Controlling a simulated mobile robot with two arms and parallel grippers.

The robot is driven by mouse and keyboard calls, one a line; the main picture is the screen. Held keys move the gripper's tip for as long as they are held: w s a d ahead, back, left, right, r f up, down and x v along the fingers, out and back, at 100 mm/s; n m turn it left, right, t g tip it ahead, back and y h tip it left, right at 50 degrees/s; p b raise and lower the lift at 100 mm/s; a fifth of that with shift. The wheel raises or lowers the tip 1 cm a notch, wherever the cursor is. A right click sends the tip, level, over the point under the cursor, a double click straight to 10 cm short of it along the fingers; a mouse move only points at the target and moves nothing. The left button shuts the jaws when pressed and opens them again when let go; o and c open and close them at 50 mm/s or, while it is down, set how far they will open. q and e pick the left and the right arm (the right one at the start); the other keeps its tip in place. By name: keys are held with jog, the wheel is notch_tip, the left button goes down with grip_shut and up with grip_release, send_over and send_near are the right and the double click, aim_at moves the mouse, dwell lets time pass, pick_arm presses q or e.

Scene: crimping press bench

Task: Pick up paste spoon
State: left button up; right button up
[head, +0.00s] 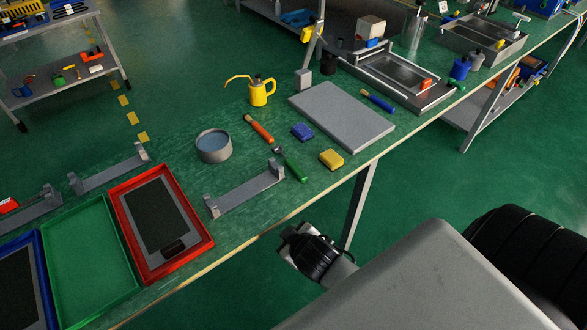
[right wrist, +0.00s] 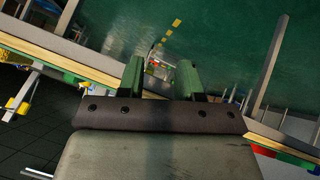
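I cannot tell for certain which tool is the paste spoon. A green-handled tool with a small dark head (head: 292,165) lies on the green bench between the grey bracket and the yellow sponge. An orange-handled tool (head: 258,128) lies just behind it, near the round grey pot (head: 213,152) with bluish contents. A blue-handled tool (head: 378,101) lies by the grey slab. My right gripper is open and empty in the right wrist view (right wrist: 160,76), its green fingers apart. An arm end of mine shows below the bench's front edge in the head view. My left gripper is not in view.
A grey bracket (head: 245,190), yellow sponge (head: 331,159), blue block (head: 302,132), grey slab (head: 342,116) and yellow oil can (head: 261,93) surround the tools. Red (head: 203,246) and green (head: 128,272) trays stand at the left. Metal basins stand at the far right.

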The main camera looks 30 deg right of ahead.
jog(key=shift+t, duration=0.5)
jog(key=r, duration=0.5)
jog(key=shift+w+d+r, duration=0.15)
jog(key=shift+w+r, duration=0.05)
jog(key=shift+w, duration=0.1)
jog(key=w+a+r+n+t+y, duration=0.35)
jog(key=w+r+n+t, duration=0.35)
jog(key=w+r, duration=0.4)
jog(key=a+r+n+t+y, duration=0.2)
jog(key=a+r+n+y, duration=0.3)
jog(key=r+n+y, duration=0.1)
jog(key=n+g+h, duration=0.9)
jog(key=n+g, duration=1)
send_over(296, 168)
jog(key=shift+y, duration=0.25)
jog(key=f, duration=1.1)
jog(key=shift+w+d, duration=0.15)
jog(key=shift+w, duration=0.1)
jog(key=f, duration=0.3)
jog(key=f+p, duration=0.1)
jog(key=shift+s+a+f, duration=0.2)
jog(key=shift+s+f, duration=0.2)
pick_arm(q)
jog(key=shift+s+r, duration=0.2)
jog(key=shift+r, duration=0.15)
pick_arm(e)
jog(key=shift+f, duration=0.45)
